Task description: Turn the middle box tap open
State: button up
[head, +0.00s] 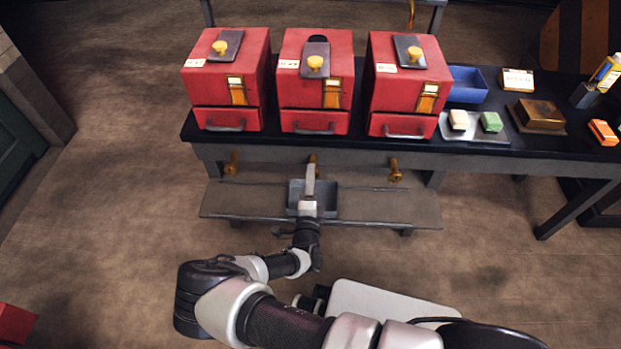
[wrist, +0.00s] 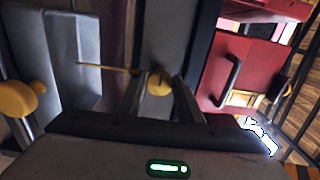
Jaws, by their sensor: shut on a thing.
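The middle box tap (head: 313,158) is a brass tap under the table's front edge, below the middle red box (head: 315,92). My gripper (head: 310,175) reaches up to it from the front and hides much of it. In the wrist view the tap's round yellow end (wrist: 159,81) sits between my two fingers (wrist: 160,100), and the gripper is shut on it. A thin yellowish line (wrist: 105,68) runs from the tap toward the grey tray (wrist: 78,60); I cannot tell if it is a stream or a solid part. The tray also shows below the tap in the head view (head: 327,210).
Similar taps hang at left (head: 231,163) and right (head: 395,170), under the left (head: 228,80) and right (head: 408,85) red boxes. A low shelf (head: 385,207) holds the tray. A blue bin (head: 467,85) and small blocks stand at the table's right.

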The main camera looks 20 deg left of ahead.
jog(key=shift+d+f, duration=0.1)
jog(key=shift+d, duration=0.05)
jog(key=o, duration=1)
jog(key=shift+s, duration=0.15)
jog(key=p+v, duration=0.3)
jog(key=v, duration=1.4)
jog(key=shift+s, duration=0.1)
